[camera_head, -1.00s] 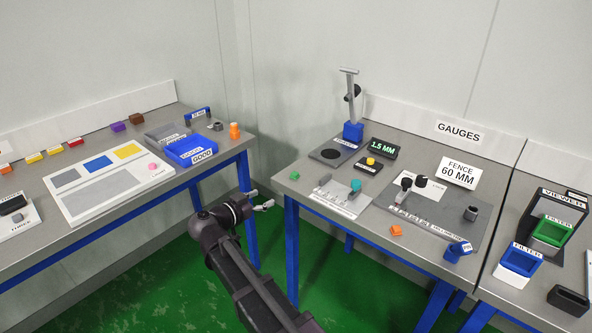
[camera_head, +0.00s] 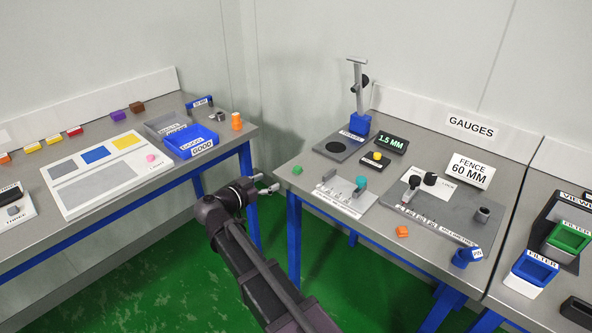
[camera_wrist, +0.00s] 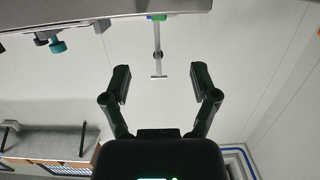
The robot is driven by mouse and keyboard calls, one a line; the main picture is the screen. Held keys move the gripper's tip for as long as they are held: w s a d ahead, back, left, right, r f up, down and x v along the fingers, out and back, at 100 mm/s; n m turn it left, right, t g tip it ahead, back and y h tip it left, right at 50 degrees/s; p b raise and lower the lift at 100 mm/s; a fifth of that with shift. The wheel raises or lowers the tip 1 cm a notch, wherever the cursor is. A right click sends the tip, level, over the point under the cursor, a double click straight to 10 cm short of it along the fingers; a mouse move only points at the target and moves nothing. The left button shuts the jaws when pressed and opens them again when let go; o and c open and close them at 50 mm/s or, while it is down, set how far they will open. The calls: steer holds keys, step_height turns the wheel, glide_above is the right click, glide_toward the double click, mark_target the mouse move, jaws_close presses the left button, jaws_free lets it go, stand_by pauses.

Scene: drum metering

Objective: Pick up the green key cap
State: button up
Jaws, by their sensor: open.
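The green key cap (camera_head: 297,170) is a small green block near the left edge of the gauge table (camera_head: 318,223), in the head view. A small green patch at the table edge in the wrist view (camera_wrist: 160,17) appears to be the same cap. My gripper (camera_head: 268,183) is left of the table, over the gap between the two benches, apart from the cap. In the wrist view my gripper (camera_wrist: 161,82) has its fingers spread wide, with nothing between them.
A plate with a teal knob (camera_head: 361,183) lies right of the cap. A gauge stand with a blue base (camera_head: 360,125) rises behind it. An orange block (camera_head: 402,231) lies near the front edge. The left bench holds a blue tray (camera_head: 192,143) and an orange piece (camera_head: 236,121).

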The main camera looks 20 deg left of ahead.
mark_target(296, 168)
steer(key=b+x, duration=0.1)
steer(key=x, duration=0.7)
steer(key=shift+b+x, duration=0.5)
steer(key=shift+x, duration=2.1)
steer(key=shift+f, duration=0.1)
steer(key=c, duration=0.8)
steer(key=shift+c, duration=0.2)
